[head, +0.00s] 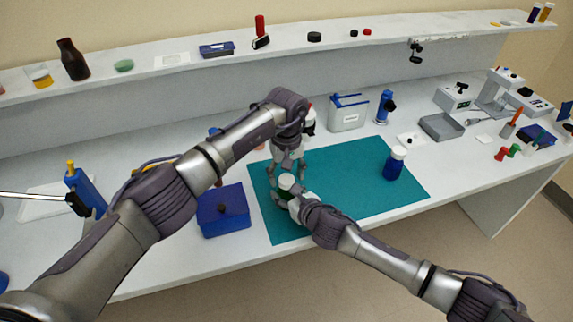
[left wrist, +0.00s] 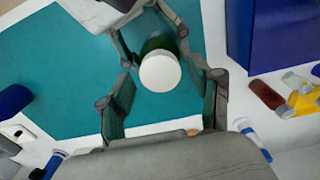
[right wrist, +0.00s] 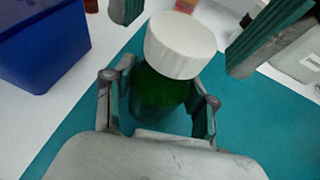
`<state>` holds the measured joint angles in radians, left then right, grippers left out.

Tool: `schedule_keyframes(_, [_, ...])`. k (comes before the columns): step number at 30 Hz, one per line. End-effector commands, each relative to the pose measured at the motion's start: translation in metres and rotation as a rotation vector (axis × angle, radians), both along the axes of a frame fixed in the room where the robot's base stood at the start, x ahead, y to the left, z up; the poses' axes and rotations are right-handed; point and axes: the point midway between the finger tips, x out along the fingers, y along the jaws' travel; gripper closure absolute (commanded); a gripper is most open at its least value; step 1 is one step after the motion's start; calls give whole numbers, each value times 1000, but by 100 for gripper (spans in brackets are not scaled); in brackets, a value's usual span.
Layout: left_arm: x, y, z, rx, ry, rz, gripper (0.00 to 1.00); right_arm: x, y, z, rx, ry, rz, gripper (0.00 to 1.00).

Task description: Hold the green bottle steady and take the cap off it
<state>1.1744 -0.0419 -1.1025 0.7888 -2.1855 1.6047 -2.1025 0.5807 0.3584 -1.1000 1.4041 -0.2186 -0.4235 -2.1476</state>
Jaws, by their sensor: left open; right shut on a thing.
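The green bottle (right wrist: 160,98) stands upright on the teal mat (head: 340,165), with its white cap (right wrist: 180,44) on. In the head view the cap (head: 286,181) shows between my two grippers, and most of the bottle is hidden. My right gripper (right wrist: 157,105) is shut on the bottle's body, one finger on each side below the cap. My left gripper (left wrist: 168,88) is open and points down from above. In the left wrist view the cap (left wrist: 160,72) lies between its spread fingers, with visible gaps on both sides.
A blue bin (head: 222,212) stands close left of the bottle. A blue bottle with a white cap (head: 393,166) stands on the mat's right part. A shelf (head: 190,62) runs along the back.

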Motion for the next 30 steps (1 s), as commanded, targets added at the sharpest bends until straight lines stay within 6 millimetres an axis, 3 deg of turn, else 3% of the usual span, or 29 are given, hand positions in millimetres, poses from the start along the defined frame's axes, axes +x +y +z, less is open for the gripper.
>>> schedule_keyframes(11, [0, 0, -8, 0, -1, -1, 36, 0, 0, 0, -1, 1, -1, 100])
schedule_keyframes(23, [0, 0, -8, 0, -1, -1, 98, 0, 0, 0, -1, 1, 0, 100])
schedule_keyframes(26, [0, 0, -8, 1, -2, 19, 98, 0, 0, 0, -1, 1, 0, 100])
schedule_keyframes(30, [0, 1, -7, 2, -2, 204, 98, 0, 0, 0, -1, 1, 0, 100])
